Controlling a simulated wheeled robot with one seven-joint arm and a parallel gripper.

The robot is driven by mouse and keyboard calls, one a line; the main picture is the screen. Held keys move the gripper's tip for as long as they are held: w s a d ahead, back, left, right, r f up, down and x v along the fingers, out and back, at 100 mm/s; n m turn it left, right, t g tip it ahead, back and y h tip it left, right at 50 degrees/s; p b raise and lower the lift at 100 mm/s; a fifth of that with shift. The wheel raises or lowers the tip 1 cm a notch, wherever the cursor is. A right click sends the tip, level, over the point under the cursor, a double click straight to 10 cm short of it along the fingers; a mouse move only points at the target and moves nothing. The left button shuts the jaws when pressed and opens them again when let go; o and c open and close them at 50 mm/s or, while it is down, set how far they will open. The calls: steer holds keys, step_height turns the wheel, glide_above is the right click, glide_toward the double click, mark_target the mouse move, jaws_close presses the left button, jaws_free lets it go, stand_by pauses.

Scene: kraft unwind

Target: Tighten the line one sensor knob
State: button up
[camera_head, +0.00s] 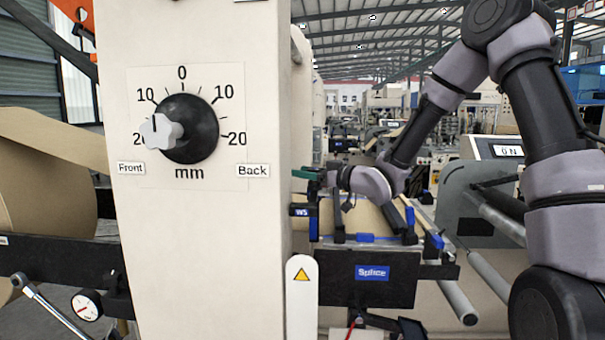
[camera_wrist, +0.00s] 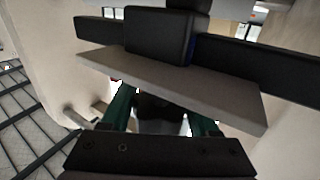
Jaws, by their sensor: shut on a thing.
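My gripper (camera_head: 306,173) has green fingers and reaches in beside the right side of the pale panel, above the splice bar. In the wrist view my gripper (camera_wrist: 162,112) has a green finger on each side of a dark part (camera_wrist: 160,106) and is shut on it. The dark part is mostly hidden by a grey plate (camera_wrist: 170,82) and shadow, so I cannot tell for sure that it is the line one sensor knob.
The pale panel (camera_head: 210,250) fills the left middle. A black splice bar (camera_head: 340,290) with a blue "Splice" label lies below my gripper. A brown paper roll (camera_head: 45,190) is at the left and metal rollers (camera_head: 490,285) are at the right.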

steer(key=shift+w+d+r+m+t+h, duration=0.1)
steer(key=shift+w+d+m+t+h, duration=0.1)
steer(key=shift+m+t+h, duration=0.7)
steer(key=shift+w+d+r+m+t+h, duration=0.15)
steer(key=shift+w+m+t+h, duration=0.1)
steer(key=shift+m+t+h, duration=0.6)
steer(key=shift+w+d+f+m+t+h, duration=0.1)
steer(key=shift+w+d+m+t+h, duration=0.1)
steer(key=shift+m+t+h, duration=0.65)
steer(key=shift+r+t, duration=0.1)
steer(key=shift+t, duration=0.2)
steer(key=o, duration=1.4)
steer(key=shift+d, duration=0.1)
steer(key=shift+s, duration=0.1)
